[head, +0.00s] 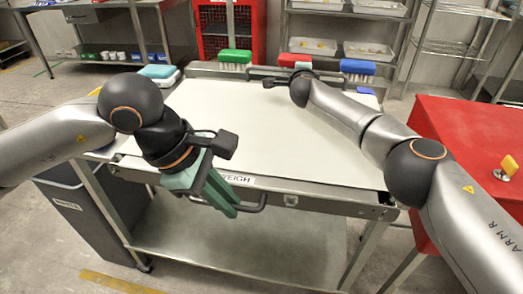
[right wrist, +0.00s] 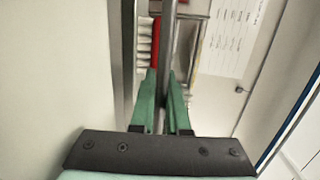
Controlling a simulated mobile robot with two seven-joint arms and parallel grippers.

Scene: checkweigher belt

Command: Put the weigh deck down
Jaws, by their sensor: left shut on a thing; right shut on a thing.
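The weigh deck (head: 270,135) is a wide pale plate with a "WEIGH" label on its front edge, lying level over a metal frame. I cannot tell whether it touches the frame. My left gripper (head: 228,203) is shut on the dark bar handle (head: 258,203) at the deck's front edge. My right arm reaches across the deck to its far edge. The fingers there are hidden in the head view, but in the right wrist view the green-fingered right gripper (right wrist: 160,112) is shut on a metal bar handle (right wrist: 167,50).
Green, red and blue brushes (head: 235,58) stand behind the deck. A teal-topped item (head: 158,72) is at the far left corner. A red table (head: 465,150) is at right, a grey bin (head: 85,220) at left. A lower shelf (head: 240,245) is empty.

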